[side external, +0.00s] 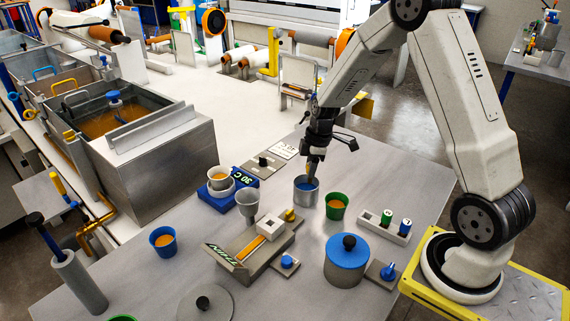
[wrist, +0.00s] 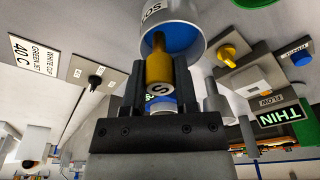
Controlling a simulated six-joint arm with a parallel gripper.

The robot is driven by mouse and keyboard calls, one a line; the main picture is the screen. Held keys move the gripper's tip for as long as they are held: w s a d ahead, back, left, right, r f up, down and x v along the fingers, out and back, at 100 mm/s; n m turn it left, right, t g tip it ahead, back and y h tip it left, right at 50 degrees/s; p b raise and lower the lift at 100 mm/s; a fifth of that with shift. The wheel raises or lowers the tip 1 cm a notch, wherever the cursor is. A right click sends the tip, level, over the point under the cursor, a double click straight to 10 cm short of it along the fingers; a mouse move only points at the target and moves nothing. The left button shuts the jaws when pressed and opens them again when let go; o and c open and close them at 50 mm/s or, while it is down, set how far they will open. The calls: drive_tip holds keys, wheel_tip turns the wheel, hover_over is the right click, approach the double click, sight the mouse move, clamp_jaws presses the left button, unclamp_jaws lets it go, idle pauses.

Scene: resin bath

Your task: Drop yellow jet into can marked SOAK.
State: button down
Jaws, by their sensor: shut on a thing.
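My gripper (wrist: 159,88) is shut on the yellow jet (wrist: 158,68), whose end face bears an "S". The jet's far end overlaps the blue interior of the metal can (wrist: 190,47) in the wrist view; its exact height over the can is unclear. The can's lettering is upside down and partly cut off, starting "SO". In the side view the can (side external: 305,196) stands on the grey table with blue inside, and my gripper (side external: 315,168) points down just above its rim. The jet is hard to make out there.
A green cup (side external: 336,208) stands close right of the can. A blue cup (side external: 162,243) stands left.

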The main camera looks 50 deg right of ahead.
drive_tip(key=shift+c, duration=1.5)
unclamp_jaws()
drive_tip(key=shift+r, duration=0.1)
drive_tip(key=shift+s+d+r, duration=0.15)
drive_tip(key=shift+r, duration=1.1)
drive_tip(key=shift+s+d+r, duration=0.1)
drive_tip(key=shift+d+r, duration=0.05)
drive_tip(key=shift+r, duration=1.15)
drive_tip(key=shift+s+d+r, duration=0.15)
drive_tip(key=shift+r, duration=1.1)
drive_tip(key=shift+a, duration=0.1)
drive_tip(key=shift+s+a, duration=0.2)
drive_tip(key=shift+a, duration=0.3)
drive_tip(key=s+a+f+m+t+h, duration=0.1)
drive_tip(key=s+a+m, duration=0.8)
drive_tip(key=a, duration=0.5)
drive_tip(key=s, duration=0.2)
drive_tip(key=shift+s, duration=0.35)
